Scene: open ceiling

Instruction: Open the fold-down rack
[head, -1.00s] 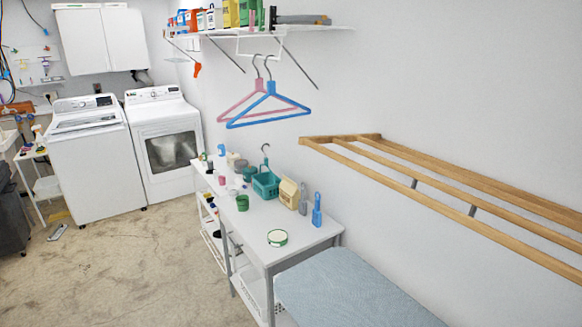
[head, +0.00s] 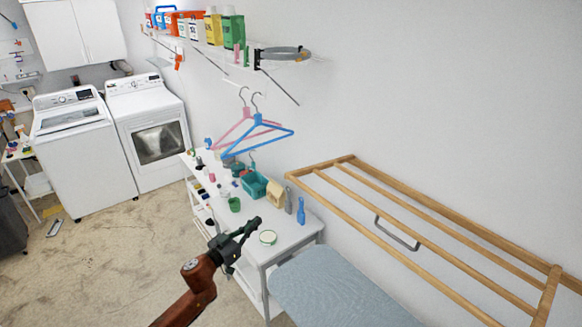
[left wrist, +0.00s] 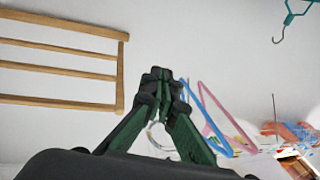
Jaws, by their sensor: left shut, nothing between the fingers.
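The fold-down rack (head: 548,295) is a light wooden frame with several bars, mounted on the wall at the right of the head view. It stands out from the wall over the ironing-board-like blue surface. A grey metal bracket (head: 410,246) shows through its bars. My left gripper (head: 257,221) is shut and empty, in front of the white table and well left of the rack, not touching it. In the left wrist view, the shut fingers (left wrist: 160,76) are at the middle and the rack (left wrist: 121,75) is at upper left, apart from them. My right gripper is not in view.
Pink and blue hangers (head: 262,143) hang below the wall shelf (head: 215,52), left of the rack. A white table (head: 284,236) with small items stands below. The blue padded surface (head: 335,290) lies under the rack.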

